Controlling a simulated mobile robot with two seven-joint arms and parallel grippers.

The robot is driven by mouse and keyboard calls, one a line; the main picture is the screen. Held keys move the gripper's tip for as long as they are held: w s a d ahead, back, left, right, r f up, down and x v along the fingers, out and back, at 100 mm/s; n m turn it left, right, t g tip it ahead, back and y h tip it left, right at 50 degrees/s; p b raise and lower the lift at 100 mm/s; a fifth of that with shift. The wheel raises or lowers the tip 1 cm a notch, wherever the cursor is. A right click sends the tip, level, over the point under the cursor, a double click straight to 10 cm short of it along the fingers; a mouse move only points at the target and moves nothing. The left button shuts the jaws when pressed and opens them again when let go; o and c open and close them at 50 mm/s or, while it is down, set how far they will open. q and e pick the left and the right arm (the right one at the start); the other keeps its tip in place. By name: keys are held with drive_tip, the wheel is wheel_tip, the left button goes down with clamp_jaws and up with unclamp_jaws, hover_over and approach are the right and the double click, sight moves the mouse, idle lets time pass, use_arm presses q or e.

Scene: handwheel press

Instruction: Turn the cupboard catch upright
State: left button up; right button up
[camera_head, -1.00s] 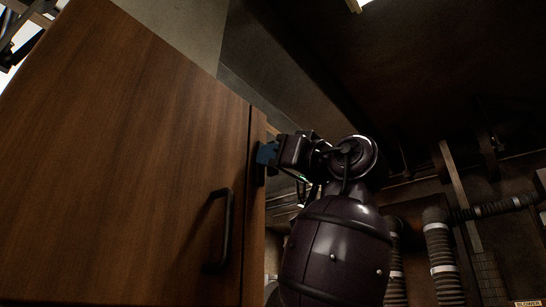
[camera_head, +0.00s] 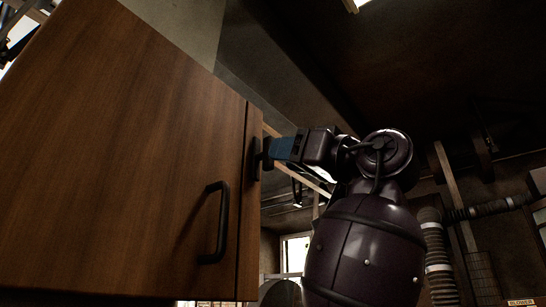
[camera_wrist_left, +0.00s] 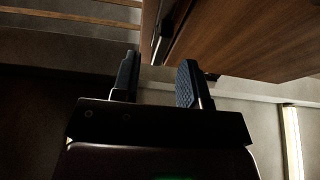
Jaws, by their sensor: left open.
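The wooden cupboard (camera_head: 120,150) fills the left of the head view, with a black bar handle (camera_head: 217,222) on its door. A small dark catch (camera_head: 256,158) sits on the narrow strip beside the door. It looks longer up and down than across, but it is partly hidden, so I cannot tell its exact angle. My left gripper (camera_head: 275,149) is just right of the catch, blue fingertips toward it; contact is unclear. In the left wrist view the gripper (camera_wrist_left: 158,62) is open with nothing visible between its fingers. My right gripper is not in view.
The cupboard's wooden side (camera_wrist_left: 250,40) is close above the right finger in the left wrist view. Ribbed pipes (camera_head: 437,255) and a beam (camera_head: 456,195) stand at the right of the head view.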

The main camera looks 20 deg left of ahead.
use_arm(q)
drive_tip(key=v, duration=0.6)
drive_tip(key=shift+b, duration=0.4)
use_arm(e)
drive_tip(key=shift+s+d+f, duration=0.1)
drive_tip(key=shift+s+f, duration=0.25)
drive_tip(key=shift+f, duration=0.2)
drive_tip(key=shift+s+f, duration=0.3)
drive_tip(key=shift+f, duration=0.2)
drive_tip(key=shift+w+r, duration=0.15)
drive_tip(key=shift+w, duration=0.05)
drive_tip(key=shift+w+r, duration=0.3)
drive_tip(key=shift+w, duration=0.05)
